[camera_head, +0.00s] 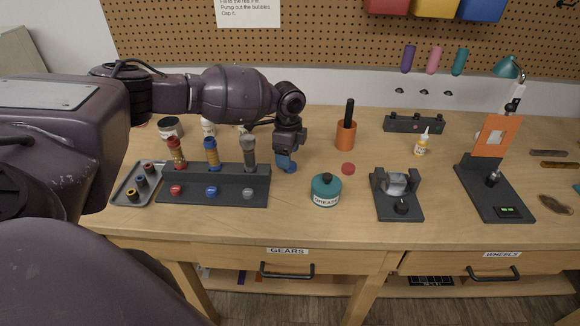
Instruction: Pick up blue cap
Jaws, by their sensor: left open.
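A small blue cap (211,191) sits on the front step of the dark rack (255,197), between a red cap (176,190) and a grey cap (248,193). A blue-bodied shock (212,154) stands upright in the rack behind it. My left gripper (286,164) points down just right of the rack, above the table and apart from the blue cap. Its fingers end in blue at the bottom; it is open, though the gap between the fingers is hard to make out. My right gripper is not in view.
A grey tray (121,198) of small coloured parts lies left of the rack. A teal grease jar (326,190) and a red cap (348,169) stand to the right, with an orange cup (346,135) behind. The table's front strip is clear.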

